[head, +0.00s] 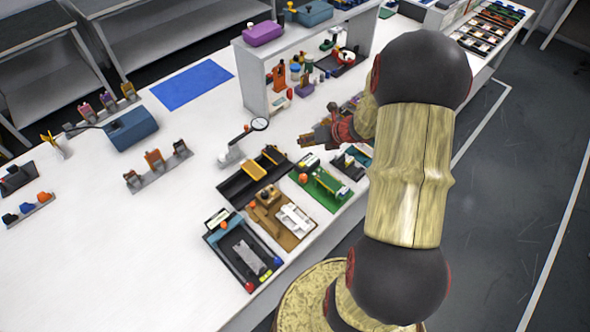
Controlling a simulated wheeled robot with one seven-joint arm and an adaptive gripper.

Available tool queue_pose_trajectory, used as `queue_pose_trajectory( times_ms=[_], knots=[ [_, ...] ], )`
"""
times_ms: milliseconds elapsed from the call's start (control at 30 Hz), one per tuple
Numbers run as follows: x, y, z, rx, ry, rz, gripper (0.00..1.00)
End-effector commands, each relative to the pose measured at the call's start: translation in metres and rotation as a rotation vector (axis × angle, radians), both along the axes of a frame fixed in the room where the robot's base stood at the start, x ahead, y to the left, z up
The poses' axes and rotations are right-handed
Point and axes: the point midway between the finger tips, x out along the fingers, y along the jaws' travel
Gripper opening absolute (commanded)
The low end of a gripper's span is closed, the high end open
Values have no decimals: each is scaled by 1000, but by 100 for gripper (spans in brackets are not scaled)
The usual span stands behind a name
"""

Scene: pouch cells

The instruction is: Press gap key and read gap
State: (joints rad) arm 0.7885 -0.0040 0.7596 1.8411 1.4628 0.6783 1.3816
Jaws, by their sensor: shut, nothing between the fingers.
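My gripper (306,141) is at the end of my arm, over the white bench, behind the row of small stations. Its fingers are shut and empty, and it appears apart from the stations. A dark station (210,241) at the front holds a grey plate, a red knob (249,287) and a blue knob (279,262), with a small pale panel (217,218) at its back corner. A green station (340,203) with a yellow frame stands nearer my gripper. I cannot tell which part is the gap key, and no gap reading is legible.
A brown station (289,243) with a white piece and a black tray (233,189) with yellow bars sit between them. A magnifier (260,124) stands left of my gripper. A white shelf (253,83) rises behind.

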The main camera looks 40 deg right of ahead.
Motion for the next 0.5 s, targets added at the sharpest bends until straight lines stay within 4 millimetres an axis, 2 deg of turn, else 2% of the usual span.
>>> queue_pose_trajectory(
  times_ms=[200, 500],
  knots=[
    [4, -7, 2, 120, 24, -159, 0],
    [3, -7, 2, 149, 33, -188, 0]
  ],
)
